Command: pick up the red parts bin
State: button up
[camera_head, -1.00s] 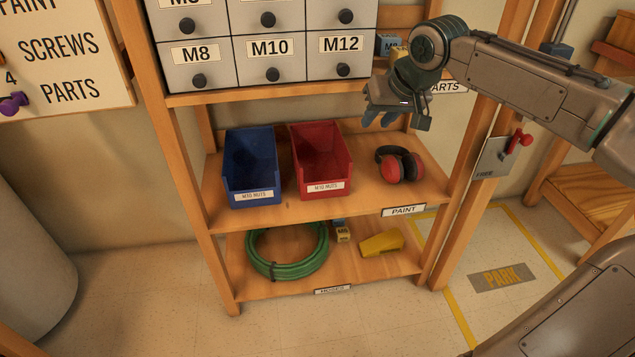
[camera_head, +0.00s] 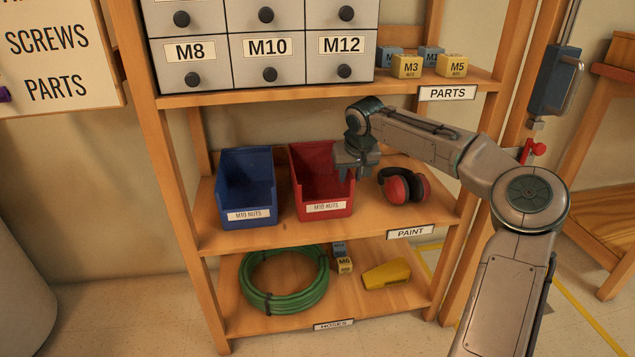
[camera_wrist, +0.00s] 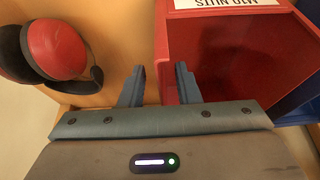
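The red parts bin (camera_head: 323,207) stands on the middle shelf, with a white label reading M10 NUTS on its front. In the wrist view the bin (camera_wrist: 235,60) fills the right side. My gripper (camera_head: 346,174) is over the bin's right side in the head view. In the wrist view my gripper (camera_wrist: 160,83) is open, one finger on each side of the line of the bin's side wall. I see no contact between the fingers and the wall. The gripper hides part of the bin's right rim in the head view.
A blue parts bin (camera_head: 248,192) stands left of the red bin. Red and black ear muffs (camera_head: 405,186) lie close on the right. The parts shelf (camera_head: 300,93) with drawers is above. A green hose (camera_head: 284,299) lies on the shelf below.

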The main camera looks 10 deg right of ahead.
jog(key=w+p, duration=0.2)
jog(key=w, duration=0.1)
jog(key=shift+w+a+r+p, duration=0.1)
jog(key=shift+w+r+p, duration=0.1)
jog(key=shift+r+p, duration=0.2)
jog(key=shift+w+f+p, duration=0.25)
jog(key=shift+w+p, duration=0.25)
jog(key=shift+w, duration=0.2)
jog(key=w+p, duration=0.3)
jog(key=shift+r+p, duration=0.2)
jog(key=shift+p, duration=0.15)
jog(key=x, duration=0.3)
jog(key=shift+w+f+b, duration=0.15)
jog(key=shift+f+b, duration=0.1)
jog(key=shift+b, duration=0.05)
grip_shut()
jog(key=shift+d, duration=0.25)
